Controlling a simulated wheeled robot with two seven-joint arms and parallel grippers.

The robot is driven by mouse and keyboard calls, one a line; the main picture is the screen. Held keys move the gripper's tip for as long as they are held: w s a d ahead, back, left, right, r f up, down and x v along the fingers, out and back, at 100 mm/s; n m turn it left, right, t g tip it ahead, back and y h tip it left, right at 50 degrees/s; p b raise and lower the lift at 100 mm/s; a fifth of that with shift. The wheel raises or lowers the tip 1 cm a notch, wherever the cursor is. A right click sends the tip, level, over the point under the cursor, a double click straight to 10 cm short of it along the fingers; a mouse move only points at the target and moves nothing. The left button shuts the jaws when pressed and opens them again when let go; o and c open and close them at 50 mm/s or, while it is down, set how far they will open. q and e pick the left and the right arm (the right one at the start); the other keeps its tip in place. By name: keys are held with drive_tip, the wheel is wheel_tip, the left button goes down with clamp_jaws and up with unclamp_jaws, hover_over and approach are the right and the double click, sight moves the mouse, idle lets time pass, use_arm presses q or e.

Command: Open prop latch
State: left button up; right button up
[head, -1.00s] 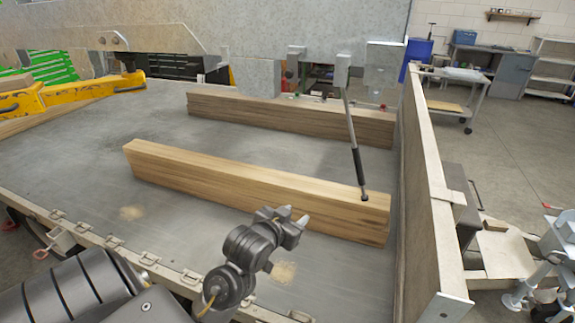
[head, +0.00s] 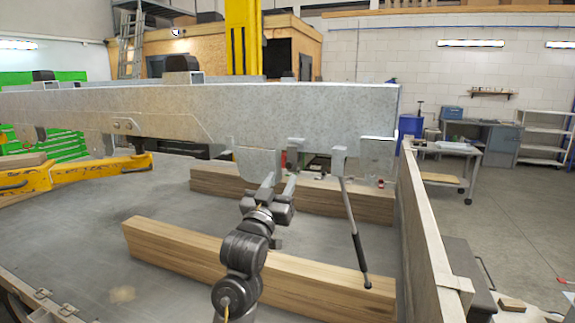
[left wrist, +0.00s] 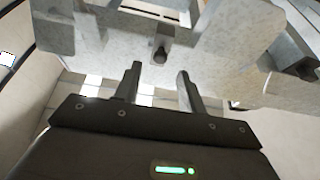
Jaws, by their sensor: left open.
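The grey metal trailer frame (head: 200,115) spans the head view, with brackets hanging from its underside. A thin prop rod (head: 350,220) with a dark lower sleeve slants from a bracket (head: 338,160) down to the front timber. My left gripper (head: 280,182) is open and empty, raised under the frame, left of the rod. In the left wrist view its fingers (left wrist: 160,83) stand apart below a pale metal plate (left wrist: 205,45) with a small dark pin (left wrist: 160,55) between their lines. I cannot tell which part is the latch, or whether the fingers touch anything. My right gripper is not in view.
Two timber beams lie on the grey trailer bed, one in front (head: 180,250) and one behind (head: 215,182). A side board (head: 425,225) stands along the right edge. A yellow bracket (head: 95,173) sits at left. The bed between the beams is largely clear.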

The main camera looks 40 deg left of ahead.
sight(288, 167)
use_arm(q)
drive_tip(key=shift+p+x, duration=0.8)
drive_tip(key=shift+x, duration=1.9)
clamp_jaws()
